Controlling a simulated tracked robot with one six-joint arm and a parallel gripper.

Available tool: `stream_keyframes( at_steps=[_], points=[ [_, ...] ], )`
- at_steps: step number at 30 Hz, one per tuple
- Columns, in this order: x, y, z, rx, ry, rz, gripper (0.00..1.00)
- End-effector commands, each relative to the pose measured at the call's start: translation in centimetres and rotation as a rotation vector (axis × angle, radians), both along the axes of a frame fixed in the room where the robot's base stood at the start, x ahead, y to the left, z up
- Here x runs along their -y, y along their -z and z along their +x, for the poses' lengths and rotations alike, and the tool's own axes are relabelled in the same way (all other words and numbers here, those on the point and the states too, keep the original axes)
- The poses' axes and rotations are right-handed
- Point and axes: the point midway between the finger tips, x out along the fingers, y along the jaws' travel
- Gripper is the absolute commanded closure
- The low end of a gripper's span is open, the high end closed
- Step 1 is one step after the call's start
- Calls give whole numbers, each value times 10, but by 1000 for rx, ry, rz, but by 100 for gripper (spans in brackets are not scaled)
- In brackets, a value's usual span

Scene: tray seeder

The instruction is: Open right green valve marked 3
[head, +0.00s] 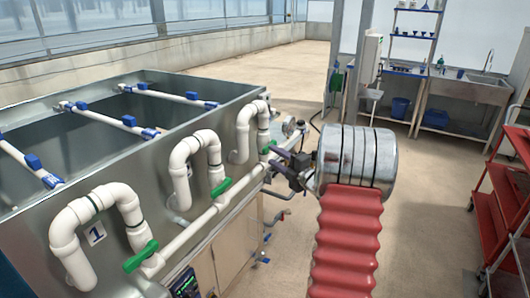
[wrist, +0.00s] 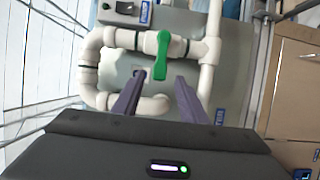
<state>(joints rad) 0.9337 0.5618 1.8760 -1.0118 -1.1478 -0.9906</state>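The far green valve handle (head: 267,149) is on the white pipe at the tank's far end, beyond two other green handles. In the wrist view the green handle (wrist: 163,52) runs up and down the picture at a pipe joint. My gripper (wrist: 160,77) is open, its two purple-grey fingers apart. The handle's lower end shows between the fingertips, with gaps on both sides; I cannot tell how deep it sits. In the head view my gripper (head: 279,167) is beside the far valve, partly hidden by my wrist. The number 3 is not readable.
The near green valve (head: 141,257) by label 1 (head: 96,234) and the middle green valve (head: 221,187) sit along the same pipe. A red cart (head: 508,205) stands at right. Floor between is clear.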

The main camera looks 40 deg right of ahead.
Motion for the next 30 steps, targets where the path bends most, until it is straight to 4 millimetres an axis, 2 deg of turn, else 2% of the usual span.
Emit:
stream_keyframes(
  at_steps=[6,12,23,30],
  points=[
    [1,1,35,0,-2,1,61],
    [2,1,54,0,-1,1,61],
    [3,0,59,0,1,1,61],
    [3,0,58,0,1,1,77]
  ],
)
